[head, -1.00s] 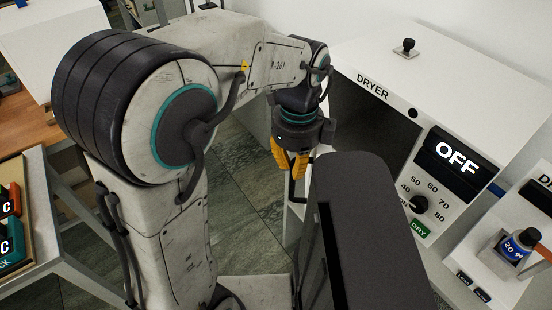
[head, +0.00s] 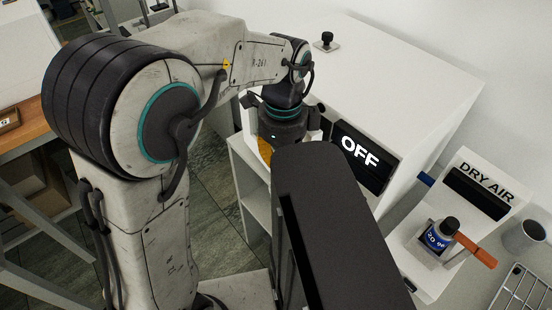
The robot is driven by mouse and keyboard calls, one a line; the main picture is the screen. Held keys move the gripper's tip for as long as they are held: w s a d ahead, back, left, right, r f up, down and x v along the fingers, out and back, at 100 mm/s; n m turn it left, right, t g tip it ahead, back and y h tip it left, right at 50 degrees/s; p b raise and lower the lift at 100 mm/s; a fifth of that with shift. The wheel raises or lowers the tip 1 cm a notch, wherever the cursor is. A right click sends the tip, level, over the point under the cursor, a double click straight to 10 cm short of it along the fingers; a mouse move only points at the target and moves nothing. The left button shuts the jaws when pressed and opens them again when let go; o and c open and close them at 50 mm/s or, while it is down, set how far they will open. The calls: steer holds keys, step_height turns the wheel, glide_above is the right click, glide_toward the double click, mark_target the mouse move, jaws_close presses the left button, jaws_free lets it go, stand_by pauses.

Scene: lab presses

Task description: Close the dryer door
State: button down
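The dryer (head: 400,70) is a white box in the right half of the head view, and its display (head: 361,155) reads OFF. My gripper (head: 265,149) hangs in front of the left part of the dryer's front, pointing down. Only a little of its yellow fingers shows, so I cannot tell whether it is open or touching anything. My arm and a large dark grey shape in the foreground hide the dryer's opening and most of its lower front. I cannot make out the door or its position.
A dry air unit (head: 484,190) stands right of the dryer, with a blue-labelled bottle (head: 440,235) and an orange handle (head: 475,250). A cup (head: 525,236) and a wire rack (head: 520,295) are at the far right. Floor shows left of the dryer's stand (head: 250,190).

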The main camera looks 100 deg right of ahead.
steer(key=shift+s+a+f, duration=0.1)
steer(key=shift+a, duration=0.05)
steer(key=c, duration=1.3)
jaws_free()
steer(key=shift+s, duration=0.15)
steer(key=shift+r, duration=0.65)
step_height(320, 180, up, 11)
steer(key=shift+f, duration=0.1)
